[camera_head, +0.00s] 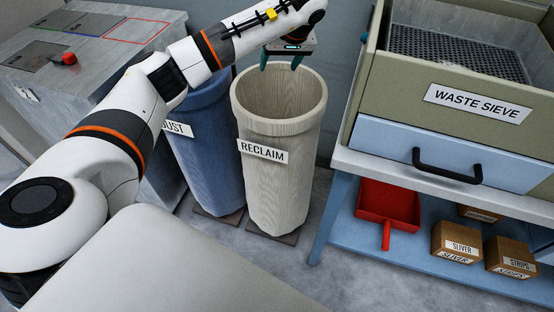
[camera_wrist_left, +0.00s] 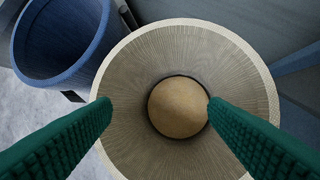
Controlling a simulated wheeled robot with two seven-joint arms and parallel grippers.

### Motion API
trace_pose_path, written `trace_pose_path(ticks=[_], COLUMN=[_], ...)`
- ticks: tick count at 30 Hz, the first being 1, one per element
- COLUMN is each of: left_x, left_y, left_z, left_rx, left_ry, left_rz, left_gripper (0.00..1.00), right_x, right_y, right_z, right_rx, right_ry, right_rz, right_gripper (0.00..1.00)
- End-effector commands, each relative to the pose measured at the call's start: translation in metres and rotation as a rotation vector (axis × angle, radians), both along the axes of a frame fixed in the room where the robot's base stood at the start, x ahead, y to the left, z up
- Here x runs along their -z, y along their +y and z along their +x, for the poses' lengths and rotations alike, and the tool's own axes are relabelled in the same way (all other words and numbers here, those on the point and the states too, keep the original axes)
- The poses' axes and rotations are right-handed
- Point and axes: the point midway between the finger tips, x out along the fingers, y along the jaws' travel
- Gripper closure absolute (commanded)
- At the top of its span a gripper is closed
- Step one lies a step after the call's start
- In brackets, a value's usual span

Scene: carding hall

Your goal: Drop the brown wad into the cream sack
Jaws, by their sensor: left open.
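The cream sack (camera_head: 277,188), labelled RECLAIM, stands upright on a small base with its round mouth open. My left gripper (camera_head: 281,62) is above the sack's mouth, its green fingers spread apart and empty. In the left wrist view the open fingers (camera_wrist_left: 160,108) frame the sack, whose rim (camera_wrist_left: 260,75) and ribbed inner wall show. A round tan-brown patch, which looks like the brown wad (camera_wrist_left: 177,107), lies at the bottom inside the sack, below the fingers. In the head view the wad is hidden by the sack's wall. My right gripper is not in view.
A blue sack (camera_head: 207,150) labelled DUST stands close to the left of the cream one. A waste sieve (camera_head: 470,103) sits on a blue bench at right, with a red dustpan (camera_head: 388,203) and several boxes on its lower shelf. A grey cabinet (camera_head: 90,80) stands at left.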

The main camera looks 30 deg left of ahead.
Motion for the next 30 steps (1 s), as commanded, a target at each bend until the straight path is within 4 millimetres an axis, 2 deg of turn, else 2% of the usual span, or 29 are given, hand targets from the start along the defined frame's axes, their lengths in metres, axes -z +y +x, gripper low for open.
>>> trace_pose_path(ticks=[3,9,25,28,30], left_x=[-0.022,-0.041,-0.046,-0.057,-0.072], left_y=[-0.009,-0.018,-0.02,-0.02,-0.02], left_z=[-0.003,-0.006,-0.007,-0.007,-0.007], left_rx=[0.001,0.001,0.0,0.0,0.0], left_ry=[-0.003,0.0,0.001,0.001,0.001], left_rz=[0.002,0.0,-0.001,-0.001,-0.001], left_gripper=[0.31,0.31,0.31,0.31,0.31], right_x=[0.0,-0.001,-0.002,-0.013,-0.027], right_y=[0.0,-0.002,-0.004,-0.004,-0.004], right_z=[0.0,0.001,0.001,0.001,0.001], right_rx=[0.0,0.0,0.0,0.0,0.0], right_ry=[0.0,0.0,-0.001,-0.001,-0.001], right_rz=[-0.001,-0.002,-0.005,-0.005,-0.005], right_gripper=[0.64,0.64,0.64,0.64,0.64])
